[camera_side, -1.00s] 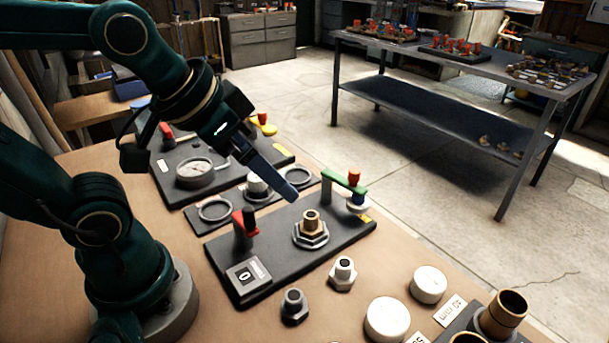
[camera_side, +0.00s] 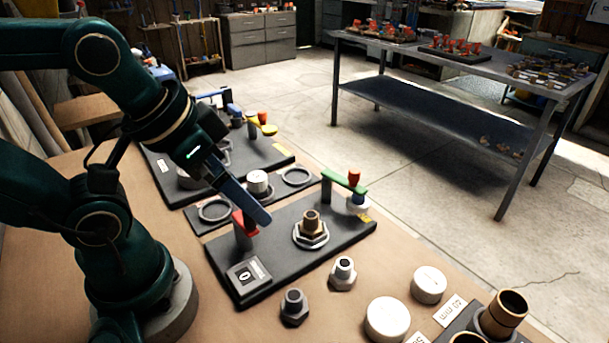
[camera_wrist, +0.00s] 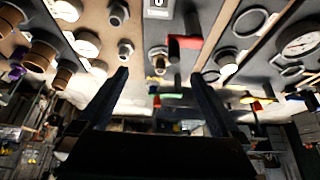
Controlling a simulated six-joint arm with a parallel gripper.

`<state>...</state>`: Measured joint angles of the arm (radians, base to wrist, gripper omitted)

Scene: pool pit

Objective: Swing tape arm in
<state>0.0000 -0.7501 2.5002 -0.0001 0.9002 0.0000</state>
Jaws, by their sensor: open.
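A dark board (camera_side: 305,272) holds a brass threaded fitting (camera_side: 311,222) on a hex base in its middle. At its right end a green arm (camera_side: 345,182) sits on a post, with a red knob (camera_side: 354,176) on top and a white roll (camera_side: 358,203) under its outer end. At the left end a red arm (camera_side: 241,223) sits on a dark post. My gripper (camera_side: 262,214) is open and empty, its blue finger above and beside the red arm. In the wrist view, the red arm (camera_wrist: 185,43) and brass fitting (camera_wrist: 158,62) show between or near the fingers (camera_wrist: 160,76).
A counter (camera_side: 247,275) sits on the board's near left corner. Two loose metal fittings (camera_side: 343,272) and white round caps (camera_side: 387,318) stand in front. Behind is a board with rings (camera_side: 215,210), then a board with a gauge (camera_wrist: 302,43). Bare bench lies at the front left.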

